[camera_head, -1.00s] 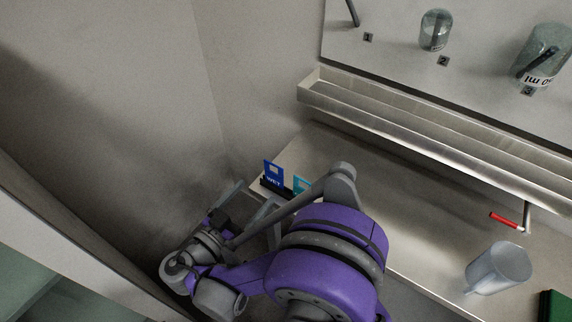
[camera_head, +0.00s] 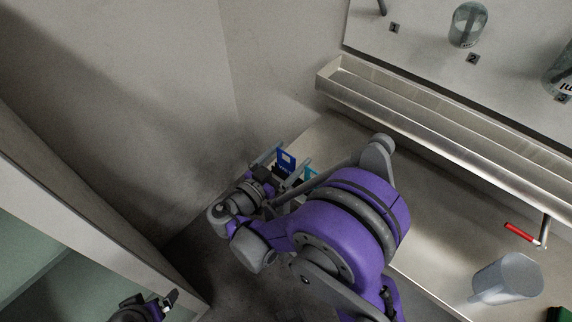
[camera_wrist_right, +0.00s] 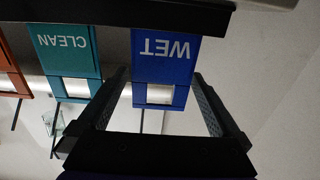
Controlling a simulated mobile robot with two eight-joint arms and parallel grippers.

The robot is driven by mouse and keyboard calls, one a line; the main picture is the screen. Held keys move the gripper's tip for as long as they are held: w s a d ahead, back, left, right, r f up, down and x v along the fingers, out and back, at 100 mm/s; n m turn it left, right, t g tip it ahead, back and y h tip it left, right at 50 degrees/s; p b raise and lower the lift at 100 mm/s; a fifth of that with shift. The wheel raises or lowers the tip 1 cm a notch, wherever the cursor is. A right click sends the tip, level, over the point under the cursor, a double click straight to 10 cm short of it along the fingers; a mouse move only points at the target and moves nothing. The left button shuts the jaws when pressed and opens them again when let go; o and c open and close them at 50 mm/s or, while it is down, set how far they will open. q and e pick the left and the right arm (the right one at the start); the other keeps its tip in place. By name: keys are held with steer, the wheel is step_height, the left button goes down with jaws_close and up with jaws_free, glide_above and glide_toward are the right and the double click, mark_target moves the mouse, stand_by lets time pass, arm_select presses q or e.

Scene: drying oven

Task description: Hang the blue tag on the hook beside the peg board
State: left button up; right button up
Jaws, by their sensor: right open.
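The blue tag (camera_head: 286,158), marked WET, stands in a dark holder beside the teal tag (camera_head: 311,173). In the right wrist view the blue tag (camera_wrist_right: 164,55) appears upside down and has a window cut-out. My right gripper (camera_head: 281,165) is open, its fingers on either side of the blue tag; whether they touch it cannot be told. My left gripper (camera_head: 165,303) shows only partly at the bottom left. The peg board (camera_head: 420,60) is at the top right. A grey bent rod with a red end (camera_head: 520,232) sticks out below its trough; I cannot tell whether it is the hook.
The teal CLEAN tag (camera_wrist_right: 66,50) and an orange tag (camera_wrist_right: 12,70) are beside the blue one. Glassware (camera_head: 468,25) hangs on the board. A metal trough (camera_head: 430,125) runs below it. A translucent beaker (camera_head: 507,278) stands on the counter. A wall rises on the left.

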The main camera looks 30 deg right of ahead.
steer(key=shift+x, duration=1.15)
steer(key=shift+a, duration=0.1)
steer(key=c, duration=1.2)
steer(key=shift+r, duration=0.1)
steer(key=shift+c, duration=0.2)
